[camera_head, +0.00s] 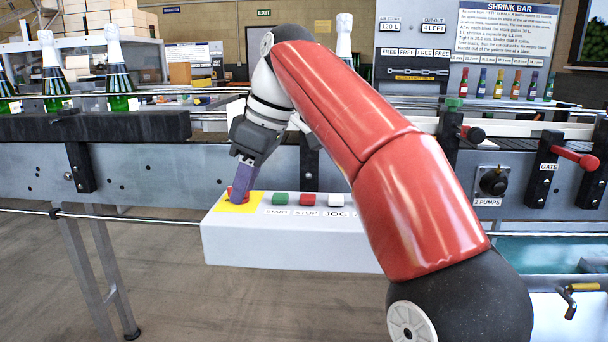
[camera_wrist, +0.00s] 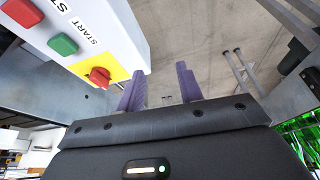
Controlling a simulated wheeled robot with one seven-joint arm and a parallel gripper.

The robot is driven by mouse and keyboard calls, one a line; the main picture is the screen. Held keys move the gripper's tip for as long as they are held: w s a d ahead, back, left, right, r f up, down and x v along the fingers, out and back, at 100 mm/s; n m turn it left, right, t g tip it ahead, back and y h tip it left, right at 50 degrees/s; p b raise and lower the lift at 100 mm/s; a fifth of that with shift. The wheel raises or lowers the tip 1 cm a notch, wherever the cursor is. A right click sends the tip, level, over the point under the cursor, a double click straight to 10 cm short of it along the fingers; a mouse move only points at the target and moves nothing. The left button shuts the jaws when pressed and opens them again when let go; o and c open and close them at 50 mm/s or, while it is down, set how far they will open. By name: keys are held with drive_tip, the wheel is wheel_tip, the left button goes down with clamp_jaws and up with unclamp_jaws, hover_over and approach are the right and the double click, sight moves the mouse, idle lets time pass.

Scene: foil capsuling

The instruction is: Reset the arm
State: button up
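My gripper (camera_head: 238,198) points down at the left end of the white control box in the head view. Its purple fingers partly hide a red knob (camera_head: 231,192) on a yellow plate (camera_head: 250,204). In the wrist view my gripper (camera_wrist: 160,72) has its two purple fingers apart, with nothing between them. The red knob (camera_wrist: 99,77) is to the left of both fingers there, not between them. Whether a finger touches the box or knob I cannot tell. My red arm reaches across the middle of the head view.
The white box (camera_head: 290,248) also carries a green START button (camera_head: 280,199), a red STOP button (camera_head: 308,199) and a white JOG button (camera_head: 336,199). Behind it runs a conveyor with foil-topped bottles (camera_head: 117,70). A red-handled GATE lever (camera_head: 575,157) is at right. Open floor lies below left.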

drive_tip(key=s+d+f+m+t+h, duration=0.2)
drive_tip(key=s+d+f+m, duration=0.6)
drive_tip(key=s+d+f, duration=0.2)
drive_tip(key=s+d+f+m+t+h, duration=0.2)
drive_tip(key=s+d+f+m, duration=0.6)
drive_tip(key=d+f, duration=0.6)
drive_tip(key=shift+s+d+f+t, duration=0.15)
drive_tip(key=shift+s+d+t, duration=0.2)
drive_tip(key=shift+s, duration=0.65)
